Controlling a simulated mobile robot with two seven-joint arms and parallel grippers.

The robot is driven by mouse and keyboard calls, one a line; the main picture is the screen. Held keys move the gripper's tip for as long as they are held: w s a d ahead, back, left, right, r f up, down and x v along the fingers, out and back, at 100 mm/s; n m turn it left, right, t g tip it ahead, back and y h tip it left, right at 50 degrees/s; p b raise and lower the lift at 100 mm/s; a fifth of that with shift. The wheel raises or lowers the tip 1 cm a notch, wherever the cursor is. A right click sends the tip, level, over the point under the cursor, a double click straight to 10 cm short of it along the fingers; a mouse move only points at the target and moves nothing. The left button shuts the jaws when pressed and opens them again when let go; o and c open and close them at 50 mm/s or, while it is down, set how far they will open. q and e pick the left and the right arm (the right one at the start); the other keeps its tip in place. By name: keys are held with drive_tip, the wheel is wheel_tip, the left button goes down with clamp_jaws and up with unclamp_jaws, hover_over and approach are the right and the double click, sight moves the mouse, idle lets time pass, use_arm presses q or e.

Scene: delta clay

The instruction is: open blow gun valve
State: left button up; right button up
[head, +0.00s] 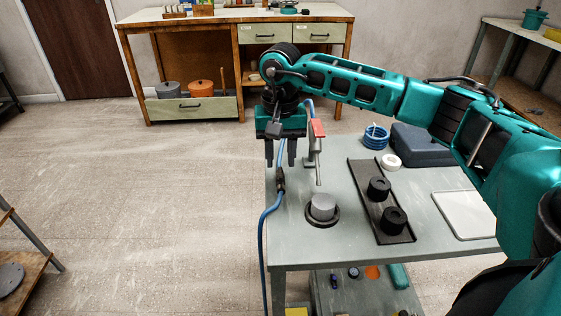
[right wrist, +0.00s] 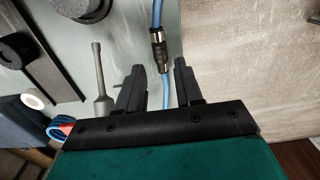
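The blow gun (head: 313,150) has a grey body and a red lever, and hangs nozzle down near the table's far left corner. A blue hose (head: 263,235) runs past it and over the table's left edge. A dark inline fitting on that hose, which looks like the valve (head: 281,181), also shows in the right wrist view (right wrist: 158,52). My right gripper (head: 280,164) is open above the fitting. In the right wrist view the fitting lies just beyond the fingertips (right wrist: 157,72), in line with the gap. The valve's handle position is too small to tell. My left gripper is out of view.
The grey table (head: 345,255) holds a round grey part (head: 322,207) in a dark ring, a dark tray (head: 366,205) with two black parts, a white pad (head: 465,214), a blue case (head: 425,145) and a blue coil (head: 376,137).

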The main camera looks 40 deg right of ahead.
sight(280, 172)
use_arm(q)
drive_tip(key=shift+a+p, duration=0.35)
drive_tip(key=shift+p, duration=0.15)
use_arm(e)
wheel_tip(280, 172, up, 10)
drive_tip(key=shift+r, duration=0.15)
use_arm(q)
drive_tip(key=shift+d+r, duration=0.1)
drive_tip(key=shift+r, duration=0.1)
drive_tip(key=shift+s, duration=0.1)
